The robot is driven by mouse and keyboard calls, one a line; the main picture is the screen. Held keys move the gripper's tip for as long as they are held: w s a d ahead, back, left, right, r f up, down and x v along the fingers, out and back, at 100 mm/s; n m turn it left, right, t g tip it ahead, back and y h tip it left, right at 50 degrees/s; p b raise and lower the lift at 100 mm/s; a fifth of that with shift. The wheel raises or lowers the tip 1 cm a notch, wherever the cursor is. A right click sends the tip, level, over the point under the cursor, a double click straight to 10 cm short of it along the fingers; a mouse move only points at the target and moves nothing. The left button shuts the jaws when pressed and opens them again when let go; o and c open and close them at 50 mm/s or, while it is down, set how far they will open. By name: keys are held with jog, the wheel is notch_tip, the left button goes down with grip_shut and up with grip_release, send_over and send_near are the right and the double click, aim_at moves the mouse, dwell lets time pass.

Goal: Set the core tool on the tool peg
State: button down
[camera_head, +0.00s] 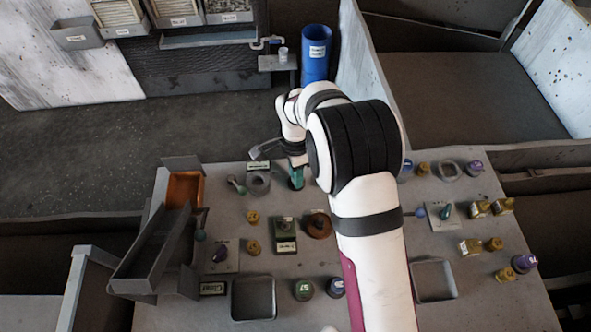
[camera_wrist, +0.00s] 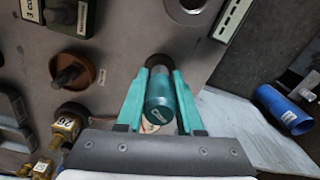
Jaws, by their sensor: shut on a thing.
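My gripper (camera_wrist: 160,108) has teal fingers, one on each side of a teal cylinder (camera_wrist: 160,100) with a small white label, seen in the wrist view. The fingers are shut on this cylinder, which I take to be the core tool. Its far end is by a dark round spot (camera_wrist: 158,62) on the table; I cannot tell whether they touch. In the head view the teal fingers (camera_head: 297,177) are at the table's back edge, partly behind my arm. A brown round base with a dark upright peg (camera_wrist: 70,70) stands left of the cylinder; I cannot tell whether it is the tool peg.
A dark green block (camera_head: 285,236) stands nearer the front. A grey chute (camera_head: 155,250) and orange bin (camera_head: 185,188) are on the left. Brass parts (camera_head: 470,247) crowd the right. A blue cylinder (camera_head: 316,55) stands behind the table.

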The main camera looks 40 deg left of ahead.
jog(key=shift+f, duration=0.2)
jog(key=shift+c, duration=2.3)
grip_release()
jog(key=shift+o, duration=0.2)
jog(key=o, duration=0.4)
jog(key=shift+c, duration=0.2)
notch_tip(320, 180, up, 8)
jog(key=shift+f, duration=0.25)
